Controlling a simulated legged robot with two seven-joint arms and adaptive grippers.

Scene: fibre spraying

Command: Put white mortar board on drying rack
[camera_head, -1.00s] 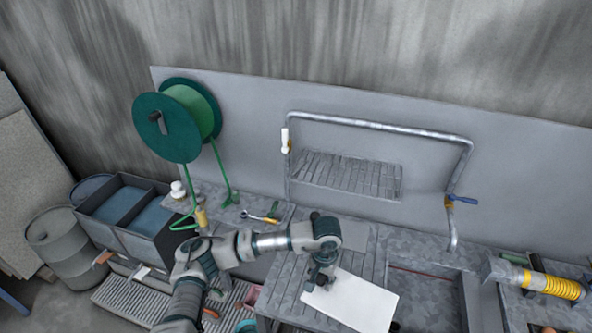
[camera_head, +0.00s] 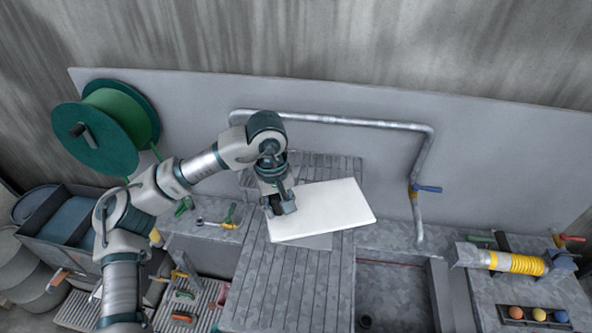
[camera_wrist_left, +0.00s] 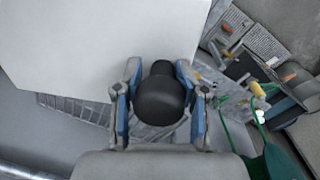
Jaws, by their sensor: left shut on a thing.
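The white mortar board (camera_head: 325,210) is a flat pale slab, held tilted above a grey slatted surface (camera_head: 290,290) in the head view. My left gripper (camera_head: 280,203) is shut on the board's black handle (camera_wrist_left: 160,100) at the board's left side. In the left wrist view the board (camera_wrist_left: 95,45) fills the upper left, and the handle sits between the blue-lined fingers. A slatted rack (camera_head: 345,167) by the wall, apparently the drying rack, is partly hidden behind my arm and the board. My right gripper is not in view.
A metal pipe frame (camera_head: 350,122) spans the wall side, with a blue-handled valve (camera_head: 427,189) at its right. A green hose reel (camera_head: 105,128) stands left. A sink basin (camera_head: 395,290) and yellow ribbed hose (camera_head: 515,263) lie right.

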